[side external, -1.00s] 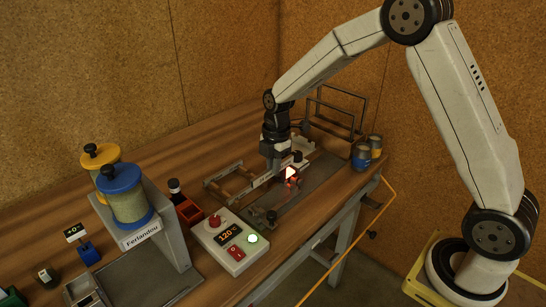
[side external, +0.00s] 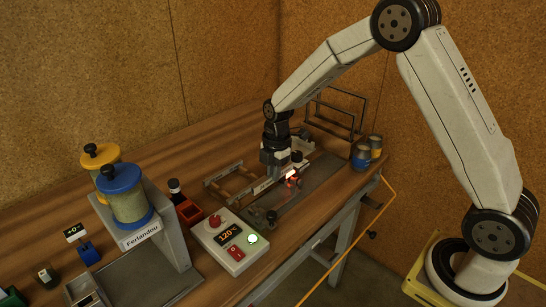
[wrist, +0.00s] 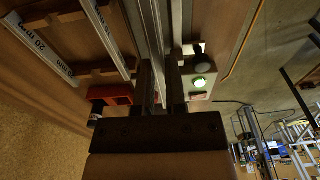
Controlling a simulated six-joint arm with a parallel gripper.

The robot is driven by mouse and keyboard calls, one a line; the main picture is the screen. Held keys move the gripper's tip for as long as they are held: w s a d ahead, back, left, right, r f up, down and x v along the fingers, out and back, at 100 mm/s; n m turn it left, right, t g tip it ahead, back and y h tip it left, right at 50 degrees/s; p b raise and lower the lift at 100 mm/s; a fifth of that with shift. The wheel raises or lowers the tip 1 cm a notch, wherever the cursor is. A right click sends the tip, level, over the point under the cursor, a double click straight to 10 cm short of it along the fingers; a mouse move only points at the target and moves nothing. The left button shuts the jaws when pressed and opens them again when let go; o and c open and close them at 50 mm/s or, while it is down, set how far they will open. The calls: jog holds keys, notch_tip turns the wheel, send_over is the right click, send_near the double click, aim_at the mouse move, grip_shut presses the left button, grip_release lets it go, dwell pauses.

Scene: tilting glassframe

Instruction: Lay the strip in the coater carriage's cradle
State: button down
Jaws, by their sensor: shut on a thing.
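My gripper (side external: 274,170) points down and is shut on a thin grey strip (side external: 262,187), which also shows between the fingers in the wrist view (wrist: 155,30). In the side view the strip lies low beside a wooden rack (side external: 214,187); whether it touches anything below cannot be told. A long grey track (side external: 322,172) lies just right of it. The coater carriage's cradle cannot be made out clearly; my gripper and the strip partly hide that area.
A control box (side external: 230,243) reading 120° has a lit green button. Cans (side external: 362,158) and a wire rack (side external: 335,108) stand behind. Other marked strips (wrist: 43,45) lie in the wooden rack.

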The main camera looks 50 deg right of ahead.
jog(key=shift+f, duration=1.7)
jog(key=shift+f, duration=1.15)
dwell(0.7)
jog(key=c, duration=0.6)
grip_release()
jog(key=shift+r, duration=0.15)
jog(key=shift+d+r, duration=0.2)
jog(key=shift+r, duration=1.7)
jog(key=shift+d+r, duration=0.15)
jog(key=shift+r, duration=1.7)
